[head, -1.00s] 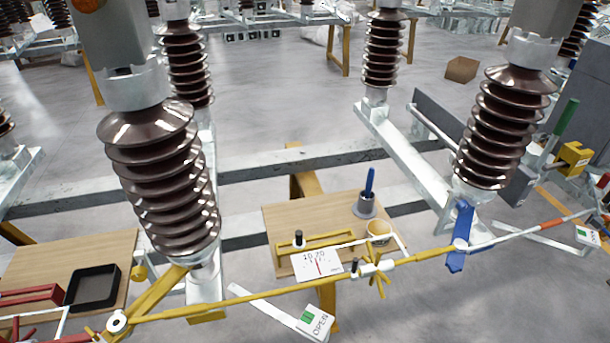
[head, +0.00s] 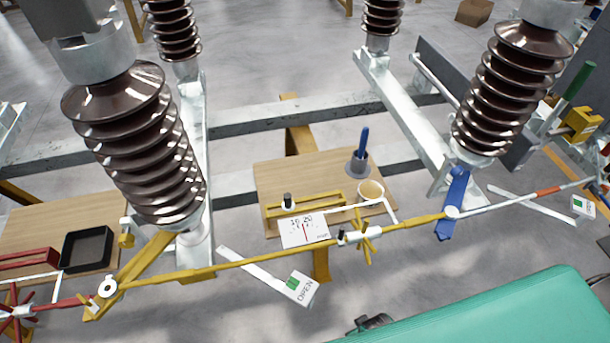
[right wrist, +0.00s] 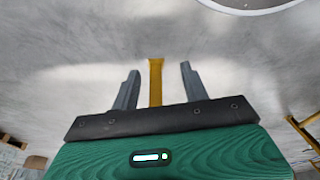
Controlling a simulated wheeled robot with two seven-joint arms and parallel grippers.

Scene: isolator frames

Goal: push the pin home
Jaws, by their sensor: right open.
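I cannot tell for sure which part is the pin. A small black pin-like piece (head: 341,237) stands at the white clamp on the yellow rod (head: 250,264), beside a yellow star-shaped handwheel (head: 364,238). A black-topped white peg (head: 287,201) stands at a yellow bracket on the wooden board. My right gripper (right wrist: 158,82) is open and empty in the right wrist view. A yellow bar (right wrist: 156,85) shows beyond its fingers; its distance is unclear. In the head view my teal right arm enters at the lower right, with a dark part at its left end. My left gripper is not in view.
A wooden board (head: 270,172) carries a grey holder with a blue handle (head: 362,145), a cream cup (head: 371,190) and a white dial card (head: 305,232). Brown ribbed insulators (head: 140,150) rise at left and right. An OPEN tag (head: 296,287) hangs below the rod.

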